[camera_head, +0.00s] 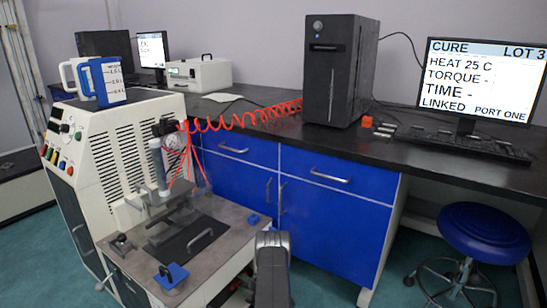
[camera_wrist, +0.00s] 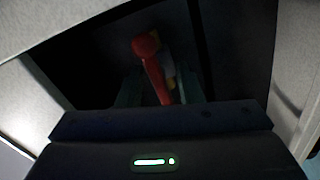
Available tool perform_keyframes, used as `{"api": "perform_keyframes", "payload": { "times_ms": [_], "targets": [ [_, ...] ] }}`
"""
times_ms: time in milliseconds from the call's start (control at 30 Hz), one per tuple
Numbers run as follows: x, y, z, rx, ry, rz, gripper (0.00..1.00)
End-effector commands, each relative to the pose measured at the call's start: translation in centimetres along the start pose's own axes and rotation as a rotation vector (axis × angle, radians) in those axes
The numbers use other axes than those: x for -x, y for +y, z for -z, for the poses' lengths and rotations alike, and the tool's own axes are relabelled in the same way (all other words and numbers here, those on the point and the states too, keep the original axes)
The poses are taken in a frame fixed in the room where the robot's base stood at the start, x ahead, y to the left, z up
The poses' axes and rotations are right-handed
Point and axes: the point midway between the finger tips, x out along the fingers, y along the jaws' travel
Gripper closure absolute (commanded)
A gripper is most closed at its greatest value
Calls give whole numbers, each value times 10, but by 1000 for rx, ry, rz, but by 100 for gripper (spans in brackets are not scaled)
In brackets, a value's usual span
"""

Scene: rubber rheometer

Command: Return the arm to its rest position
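My arm (camera_head: 272,270) shows in the head view as a dark link at the bottom centre, in front of the machine's table. My gripper (camera_wrist: 160,95) is in the wrist view, with a green light on its dark body. Its two fingers are dim and look apart. A red-handled thing (camera_wrist: 151,68) with a yellow part beside it lies between or beyond them, inside a dark recess. I cannot tell whether the fingers touch it. In the head view the gripper is hidden.
The rheometer (camera_head: 115,150) and its grey work table (camera_head: 225,225) stand left of my arm. Blue cabinets (camera_head: 330,225) under a black bench are behind it. A blue stool (camera_head: 484,232) is at the right. Pale panels (camera_wrist: 290,70) flank the recess closely.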

Motion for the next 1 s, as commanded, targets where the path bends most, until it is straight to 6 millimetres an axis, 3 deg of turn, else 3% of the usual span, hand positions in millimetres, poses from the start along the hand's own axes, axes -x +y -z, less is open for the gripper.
{"api": "perform_keyframes", "payload": {
  "times_ms": [400,1000],
  "targets": [
    [1,2,1,-333,0,1,67],
    [114,0,0,-336,-4,-1,67]
  ]
}}
